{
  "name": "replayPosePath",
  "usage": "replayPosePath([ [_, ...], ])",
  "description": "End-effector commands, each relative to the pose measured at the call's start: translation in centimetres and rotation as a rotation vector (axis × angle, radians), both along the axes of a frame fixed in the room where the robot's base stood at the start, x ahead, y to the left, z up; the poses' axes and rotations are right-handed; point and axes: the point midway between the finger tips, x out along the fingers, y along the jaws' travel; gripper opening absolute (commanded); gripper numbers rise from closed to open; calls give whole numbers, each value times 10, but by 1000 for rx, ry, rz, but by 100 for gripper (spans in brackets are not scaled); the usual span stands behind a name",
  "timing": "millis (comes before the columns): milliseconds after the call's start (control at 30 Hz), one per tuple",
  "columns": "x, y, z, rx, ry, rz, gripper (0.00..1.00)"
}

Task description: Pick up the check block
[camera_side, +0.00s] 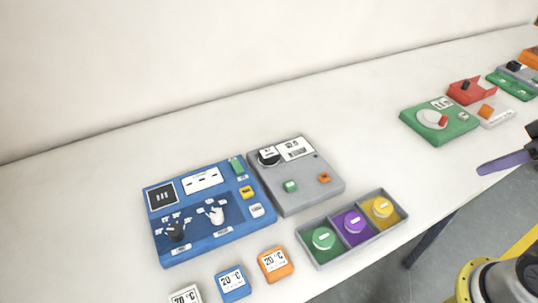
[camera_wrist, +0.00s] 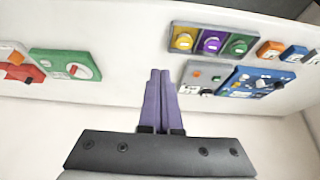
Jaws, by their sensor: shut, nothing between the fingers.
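No label that I can read names the check block. Small blocks with "20 °C" faces stand in a row at the front of the table in the side view: a white one (camera_side: 186,295), a blue one (camera_side: 232,283) and an orange one (camera_side: 275,264). The orange block (camera_wrist: 269,49) and blue block (camera_wrist: 293,54) also show at the right of the wrist view. My gripper (camera_wrist: 160,73) has purple fingers, shut and empty. In the side view, my gripper (camera_side: 482,170) is at the right edge, well away from these blocks.
A blue panel (camera_side: 165,252) with knobs and a grey panel (camera_side: 310,197) stand side by side. A grey tray (camera_side: 318,265) holds green, purple and yellow round pieces in separate compartments. A green device (camera_side: 455,130) and red items (camera_side: 472,92) stand farther right. The table between is clear.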

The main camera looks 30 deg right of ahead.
Motion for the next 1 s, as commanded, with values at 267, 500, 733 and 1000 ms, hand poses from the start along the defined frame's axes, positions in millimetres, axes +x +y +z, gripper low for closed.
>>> replayPosePath([
  [267,0,0,0,0,0,0,2],
  [500,0,0,0,0,0,0,45],
  [733,0,0,0,0,0,0,85],
  [1000,0,0,0,-1,0,2,85],
])
